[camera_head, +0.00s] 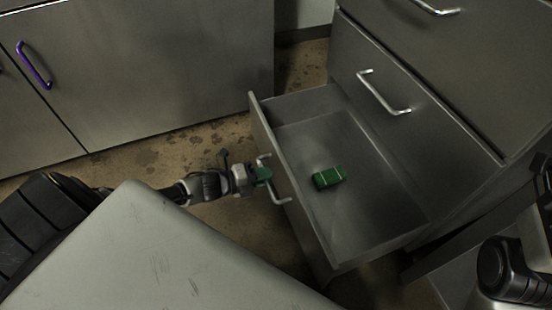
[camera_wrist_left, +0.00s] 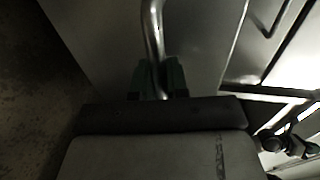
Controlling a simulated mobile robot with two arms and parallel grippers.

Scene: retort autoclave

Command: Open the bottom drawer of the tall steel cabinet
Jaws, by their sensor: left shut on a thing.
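The tall steel cabinet (camera_head: 465,60) stands at the right in the head view. Its bottom drawer (camera_head: 385,205) is pulled well out, and the inside shows. A small green box (camera_head: 329,178) lies on the drawer floor. My left gripper (camera_head: 262,175) is shut on the bottom drawer's handle (camera_head: 279,194) at the drawer's front. In the left wrist view the silver handle (camera_wrist_left: 152,40) runs down between the green fingers (camera_wrist_left: 158,80). My right gripper is not in view.
The drawer above, with its silver handle (camera_head: 383,94), is closed. A steel cupboard (camera_head: 170,70) with a purple handle (camera_head: 34,66) stands at the left. A pale grey surface (camera_head: 170,250) fills the lower left. Stained brown floor (camera_head: 200,148) shows between.

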